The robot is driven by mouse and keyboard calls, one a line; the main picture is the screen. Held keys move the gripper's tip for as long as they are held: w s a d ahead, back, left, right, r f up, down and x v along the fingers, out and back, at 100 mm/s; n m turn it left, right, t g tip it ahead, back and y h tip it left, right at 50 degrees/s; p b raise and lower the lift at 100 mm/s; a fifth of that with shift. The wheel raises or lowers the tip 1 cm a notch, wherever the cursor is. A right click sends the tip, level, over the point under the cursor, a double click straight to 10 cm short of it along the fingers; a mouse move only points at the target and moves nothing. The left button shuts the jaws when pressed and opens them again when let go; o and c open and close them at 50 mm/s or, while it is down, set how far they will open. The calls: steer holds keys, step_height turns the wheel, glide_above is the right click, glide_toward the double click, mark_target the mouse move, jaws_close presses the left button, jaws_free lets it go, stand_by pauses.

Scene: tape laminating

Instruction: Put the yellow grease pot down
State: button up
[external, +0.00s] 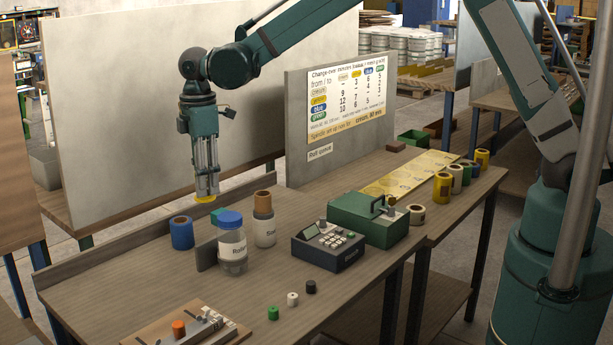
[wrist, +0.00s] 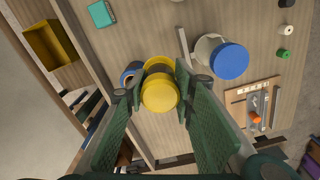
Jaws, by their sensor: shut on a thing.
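The yellow grease pot (wrist: 160,93) is between the two fingers of my gripper (wrist: 158,98) in the wrist view, its round yellow end facing the camera. In the external view my gripper (external: 206,190) points straight down over the left part of the workbench, and only a little yellow of the pot (external: 205,199) shows at the fingertips. The gripper is shut on the pot. The pot looks held above the bench top, up and to the right of a blue tape roll (external: 182,233) in the picture. In the wrist view the pot partly hides that roll (wrist: 129,76).
A blue-lidded jar (external: 231,245) and a brown-capped bottle (external: 264,220) stand nearby. A grey upright plate (external: 206,254) is beside the jar. A keypad device (external: 328,247), a green case (external: 367,222) and several tape rolls are further right. A wooden fixture (wrist: 252,97) lies near the front edge.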

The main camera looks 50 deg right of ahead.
steer(key=s+d+m+p, duration=0.1)
steer(key=s+d+m, duration=0.1)
steer(key=d, duration=1.1)
steer(key=s+d+m, duration=0.1)
steer(key=s+d, duration=0.2)
steer(key=d, duration=0.9)
steer(key=shift+w+f, duration=0.15)
steer(key=shift+f, duration=1.2)
steer(key=shift+w+f, duration=0.15)
steer(key=shift+f, duration=1.2)
steer(key=shift+f, duration=3.1)
steer(key=shift+f, duration=1.85)
steer(key=shift+f, duration=0.25)
